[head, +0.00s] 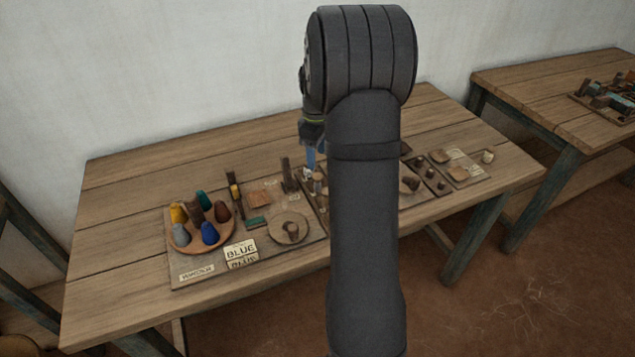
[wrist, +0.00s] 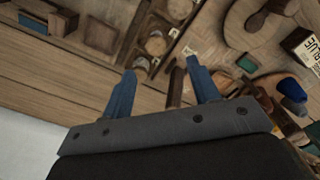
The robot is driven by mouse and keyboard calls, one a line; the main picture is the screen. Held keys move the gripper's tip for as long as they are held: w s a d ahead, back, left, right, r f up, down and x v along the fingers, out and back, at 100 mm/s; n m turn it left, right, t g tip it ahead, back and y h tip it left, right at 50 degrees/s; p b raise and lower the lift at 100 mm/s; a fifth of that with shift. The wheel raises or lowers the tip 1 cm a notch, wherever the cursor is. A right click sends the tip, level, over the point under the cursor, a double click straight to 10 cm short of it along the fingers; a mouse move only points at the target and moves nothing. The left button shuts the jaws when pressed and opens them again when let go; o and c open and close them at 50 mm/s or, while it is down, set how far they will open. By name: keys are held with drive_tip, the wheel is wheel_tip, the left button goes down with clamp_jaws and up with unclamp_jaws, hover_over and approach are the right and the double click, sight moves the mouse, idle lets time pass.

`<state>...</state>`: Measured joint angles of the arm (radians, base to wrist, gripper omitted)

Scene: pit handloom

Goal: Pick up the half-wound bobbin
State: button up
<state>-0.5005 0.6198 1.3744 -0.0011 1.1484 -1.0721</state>
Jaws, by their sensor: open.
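My gripper (head: 310,165) is over the middle of the table, its blue fingers pointing down. In the wrist view my gripper (wrist: 160,66) is open, with nothing held. A brown upright wooden piece (wrist: 176,88) shows between the fingers in that view; I cannot tell its distance from them. A compartment tray (wrist: 141,38) with small round pieces lies beyond the fingertips. A small brown piece (head: 291,231) stands on a round board (head: 278,237). I cannot tell which small piece is the half-wound bobbin. My arm hides part of the table's middle right.
A round tray (head: 190,247) of coloured cones stands at the left, beside a BLUE card (head: 241,250). A dark upright post (head: 286,174) is just left of my gripper. More small pieces (head: 440,156) lie at the right. The table's far left (head: 115,210) is clear.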

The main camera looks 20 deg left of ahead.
drive_tip(key=f, duration=1)
drive_tip(key=shift+w, duration=0.3)
drive_tip(key=shift+r, duration=0.1)
drive_tip(key=c, duration=1)
